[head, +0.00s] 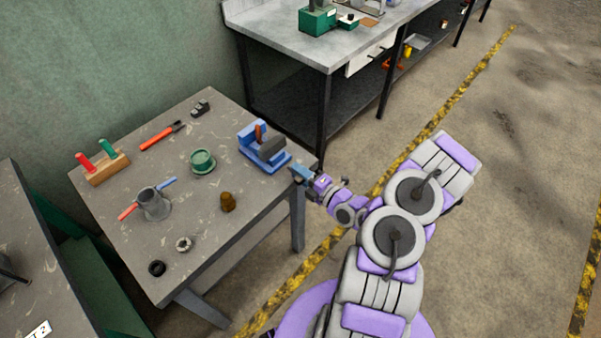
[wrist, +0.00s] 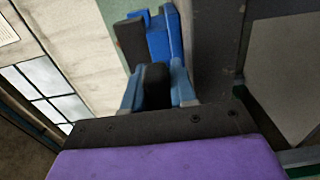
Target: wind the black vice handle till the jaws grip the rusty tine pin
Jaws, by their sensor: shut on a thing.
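The blue vice (head: 266,158) sits at the right corner of the small grey table, and its blue body also shows in the wrist view (wrist: 160,38). The rusty tine pin (head: 259,133) stands upright at the vice, by its dark grey block. I cannot tell whether the jaws touch it. My gripper (head: 297,172) is at the near right side of the vice, just past the table edge. In the wrist view its blue-grey fingers are shut on the black vice handle (wrist: 155,77), which shows between them. The handle is hidden in the head view.
A longer workbench (head: 330,45) stands behind. Open floor lies right.

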